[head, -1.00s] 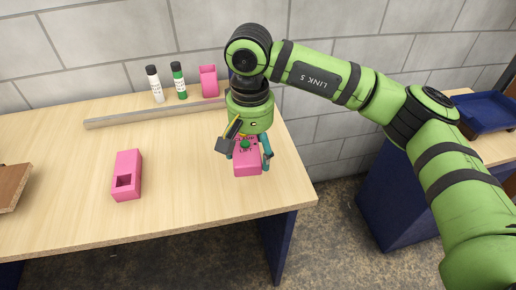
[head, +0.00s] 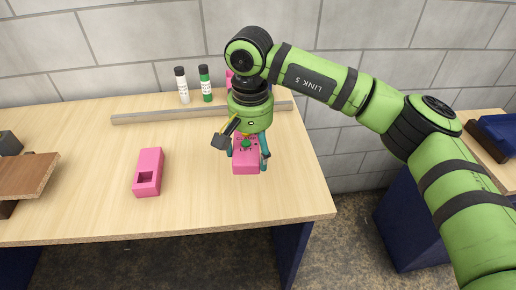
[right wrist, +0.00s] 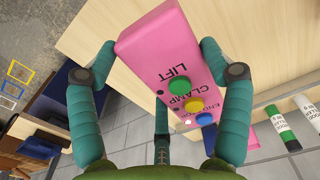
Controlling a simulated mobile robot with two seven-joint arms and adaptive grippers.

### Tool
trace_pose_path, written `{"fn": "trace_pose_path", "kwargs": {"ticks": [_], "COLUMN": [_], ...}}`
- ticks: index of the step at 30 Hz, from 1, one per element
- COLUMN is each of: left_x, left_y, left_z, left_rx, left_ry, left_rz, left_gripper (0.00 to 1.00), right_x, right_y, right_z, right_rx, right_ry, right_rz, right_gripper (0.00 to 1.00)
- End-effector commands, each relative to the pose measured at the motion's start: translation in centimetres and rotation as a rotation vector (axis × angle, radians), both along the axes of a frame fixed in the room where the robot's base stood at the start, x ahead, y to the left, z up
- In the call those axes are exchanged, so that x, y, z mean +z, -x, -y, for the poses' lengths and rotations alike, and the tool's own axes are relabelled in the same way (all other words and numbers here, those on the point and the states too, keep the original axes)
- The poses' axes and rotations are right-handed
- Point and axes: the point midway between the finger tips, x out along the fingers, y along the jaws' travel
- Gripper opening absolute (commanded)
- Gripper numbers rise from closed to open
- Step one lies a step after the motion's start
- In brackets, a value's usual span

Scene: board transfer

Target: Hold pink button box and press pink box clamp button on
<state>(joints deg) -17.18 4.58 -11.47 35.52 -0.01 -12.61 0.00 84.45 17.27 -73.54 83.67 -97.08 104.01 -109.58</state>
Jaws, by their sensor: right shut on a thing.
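The pink button box (head: 246,166) is between the fingers of my right gripper (head: 248,150), near the table's right end. In the right wrist view my right gripper (right wrist: 160,65) has teal fingers on both sides of the box (right wrist: 150,42), shut on it. The box's face carries a green button (right wrist: 179,88) by "LIFT", a yellow clamp button (right wrist: 193,105) by "CLAMP" and a blue button (right wrist: 204,119); the label by the blue one is partly hidden. A small white spot shows near these buttons. I cannot tell the gap below the box. My left gripper is not in view.
A grey bar (head: 180,114), a white bottle (head: 182,86) and a green bottle (head: 206,84) are behind. A brown board (head: 28,176) is at left; a blue tray (head: 495,135) is at right.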

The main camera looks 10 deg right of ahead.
Motion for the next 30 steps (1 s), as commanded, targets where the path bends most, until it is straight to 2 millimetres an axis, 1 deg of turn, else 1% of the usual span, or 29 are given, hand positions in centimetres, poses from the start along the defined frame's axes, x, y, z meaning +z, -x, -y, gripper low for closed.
{"fn": "trace_pose_path", "kwargs": {"ticks": [21, 30], "left_x": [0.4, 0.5], "left_y": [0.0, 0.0], "left_z": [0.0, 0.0], "left_rx": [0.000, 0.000], "left_ry": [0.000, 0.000], "left_rz": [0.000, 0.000], "left_gripper": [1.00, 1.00], "right_x": [0.1, 0.1], "right_y": [-1.9, -2.2], "right_z": [-3.1, -3.5], "right_rx": [0.001, 0.000], "right_ry": [0.000, 0.000], "right_rz": [0.000, 0.001], "right_gripper": [0.39, 0.39]}}
